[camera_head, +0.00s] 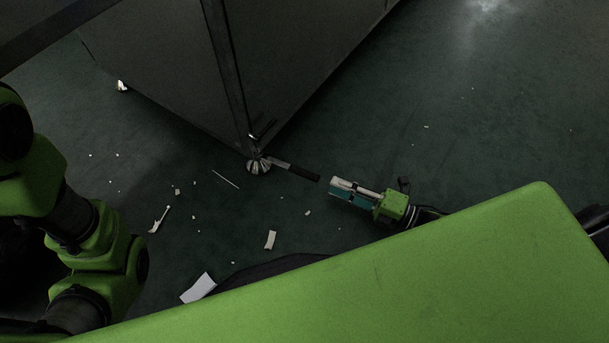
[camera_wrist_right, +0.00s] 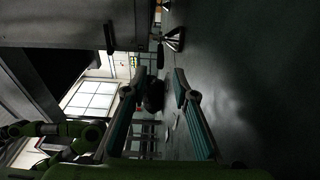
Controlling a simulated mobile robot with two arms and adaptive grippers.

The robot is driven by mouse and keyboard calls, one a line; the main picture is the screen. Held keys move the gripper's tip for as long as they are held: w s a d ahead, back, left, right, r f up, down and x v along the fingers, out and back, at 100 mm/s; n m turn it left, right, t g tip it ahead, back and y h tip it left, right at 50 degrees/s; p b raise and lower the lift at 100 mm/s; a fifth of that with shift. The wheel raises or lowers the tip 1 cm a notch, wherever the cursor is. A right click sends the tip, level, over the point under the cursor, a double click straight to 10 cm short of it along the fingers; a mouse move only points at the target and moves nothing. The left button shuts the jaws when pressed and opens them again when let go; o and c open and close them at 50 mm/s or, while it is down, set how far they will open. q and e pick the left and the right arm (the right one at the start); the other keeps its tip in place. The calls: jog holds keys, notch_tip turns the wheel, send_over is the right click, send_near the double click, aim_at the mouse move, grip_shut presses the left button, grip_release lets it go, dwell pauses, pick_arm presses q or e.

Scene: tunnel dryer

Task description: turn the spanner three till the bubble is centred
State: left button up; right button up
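The spanner (camera_head: 298,172) has a dark handle that sticks out to the right from the machine's near corner foot (camera_head: 258,166), low above the floor. My right gripper (camera_head: 338,189) is beside the handle's free end, apart from it. In the right wrist view its two teal-padded fingers (camera_wrist_right: 157,84) are spread with a gap between them. A dark bar, likely the spanner handle (camera_wrist_right: 160,56), shows beyond the fingertips, with the splayed foot (camera_wrist_right: 174,39) behind. No bubble can be made out. My left gripper is not in view; only its arm shows.
The large grey machine housing (camera_head: 170,70) fills the upper middle, and its corner stands above the foot. Pale scraps (camera_head: 270,240) and a white sheet (camera_head: 199,288) lie on the dark green floor. Floor to the right of the housing is mostly clear.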

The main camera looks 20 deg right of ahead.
jog(key=b, duration=0.4)
send_near(293, 168)
jog(key=x, duration=0.3)
jog(key=f+x, duration=0.1)
jog(key=x, duration=0.1)
jog(key=shift+w, duration=0.2)
jog(key=shift+w+a+r, duration=0.15)
jog(key=shift+w+a, duration=0.15)
jog(key=shift+a, duration=0.1)
grip_shut()
